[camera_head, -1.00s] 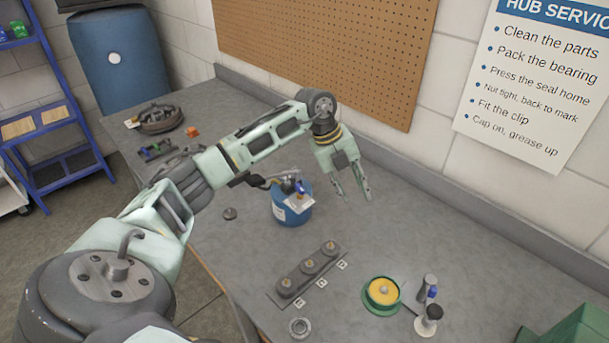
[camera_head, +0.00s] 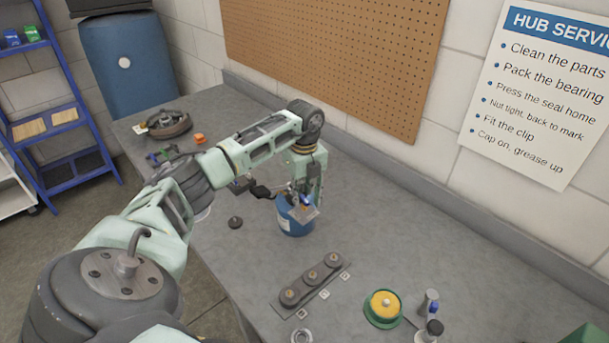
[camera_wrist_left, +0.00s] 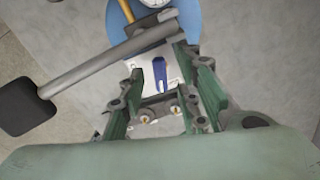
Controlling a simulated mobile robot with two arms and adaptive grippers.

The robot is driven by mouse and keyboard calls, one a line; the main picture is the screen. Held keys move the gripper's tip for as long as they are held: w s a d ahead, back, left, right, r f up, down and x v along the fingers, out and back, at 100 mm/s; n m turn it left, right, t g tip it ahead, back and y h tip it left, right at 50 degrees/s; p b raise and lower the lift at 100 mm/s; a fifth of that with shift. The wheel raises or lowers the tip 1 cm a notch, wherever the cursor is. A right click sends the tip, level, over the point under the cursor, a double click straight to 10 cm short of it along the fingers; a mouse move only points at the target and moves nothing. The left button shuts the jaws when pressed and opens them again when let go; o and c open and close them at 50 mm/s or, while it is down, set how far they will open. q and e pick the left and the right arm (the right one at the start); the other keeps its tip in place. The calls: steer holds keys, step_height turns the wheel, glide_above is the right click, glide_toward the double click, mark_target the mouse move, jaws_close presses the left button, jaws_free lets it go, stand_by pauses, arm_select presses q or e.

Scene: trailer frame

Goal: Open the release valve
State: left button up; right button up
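A blue canister (camera_head: 297,227) stands on the grey bench with a pump lever, a gauge and a white tag on top. The release valve appears to be the small blue lever (camera_head: 305,200) by the tag; it also shows in the left wrist view (camera_wrist_left: 160,74). My left gripper (camera_head: 307,197) points down at the canister top. In the left wrist view, its fingers (camera_wrist_left: 158,72) are apart, with the blue lever between them. I cannot tell whether either finger touches it. My right gripper is not in view.
The pump lever's black grip (camera_wrist_left: 24,108) sticks out left of my left gripper. The bench right of the canister is clear.

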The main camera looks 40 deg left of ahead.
arm_select(q)
steer(key=shift+c, duration=0.5)
jaws_close()
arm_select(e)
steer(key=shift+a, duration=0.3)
